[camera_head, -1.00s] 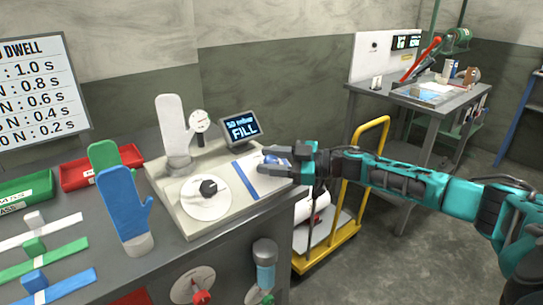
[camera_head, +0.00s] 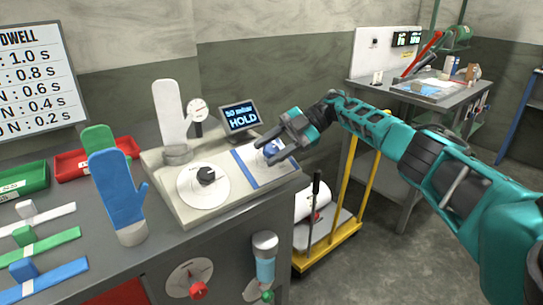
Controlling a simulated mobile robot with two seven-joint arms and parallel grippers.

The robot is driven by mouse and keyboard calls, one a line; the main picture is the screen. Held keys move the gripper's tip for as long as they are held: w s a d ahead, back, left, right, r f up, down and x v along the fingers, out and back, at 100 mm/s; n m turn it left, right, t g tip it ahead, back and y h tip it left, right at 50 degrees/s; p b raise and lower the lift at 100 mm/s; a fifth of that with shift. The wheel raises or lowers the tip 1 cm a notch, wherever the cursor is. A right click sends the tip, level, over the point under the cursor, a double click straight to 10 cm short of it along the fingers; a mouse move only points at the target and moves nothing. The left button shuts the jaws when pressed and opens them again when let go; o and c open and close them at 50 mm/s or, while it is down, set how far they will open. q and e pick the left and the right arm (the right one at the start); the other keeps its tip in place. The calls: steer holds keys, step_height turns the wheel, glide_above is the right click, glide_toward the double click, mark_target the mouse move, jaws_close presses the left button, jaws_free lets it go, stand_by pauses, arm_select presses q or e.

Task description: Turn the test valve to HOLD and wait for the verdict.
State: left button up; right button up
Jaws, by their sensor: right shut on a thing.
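The test unit (camera_head: 185,215) is a pale bench box with a display (camera_head: 240,118) reading HOLD. A blue knob (camera_head: 271,148), apparently the test valve, sits on the white panel with a blue stripe at its right. My right gripper (camera_head: 268,152) is shut on this blue knob, its fingers on either side; the gripper partly hides it. A black knob (camera_head: 206,175) sits on a white round dial to the left. A white glove form (camera_head: 171,115) stands upright on the unit beside a gauge (camera_head: 198,110). My left gripper is not in view.
A blue glove form (camera_head: 118,190) and a green one (camera_head: 98,138) stand at left. Green (camera_head: 25,180) and red (camera_head: 75,164) trays lie behind. A yellow trolley (camera_head: 328,245) and a second bench (camera_head: 425,95) stand to the right.

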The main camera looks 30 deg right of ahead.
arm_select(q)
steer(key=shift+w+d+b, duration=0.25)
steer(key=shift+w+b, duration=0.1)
arm_select(e)
steer(key=shift+n+g, duration=0.4)
steer(key=shift+g, duration=0.2)
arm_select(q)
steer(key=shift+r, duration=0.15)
arm_select(e)
steer(key=o, duration=1)
steer(key=shift+c, duration=0.2)
steer(key=shift+r, duration=0.1)
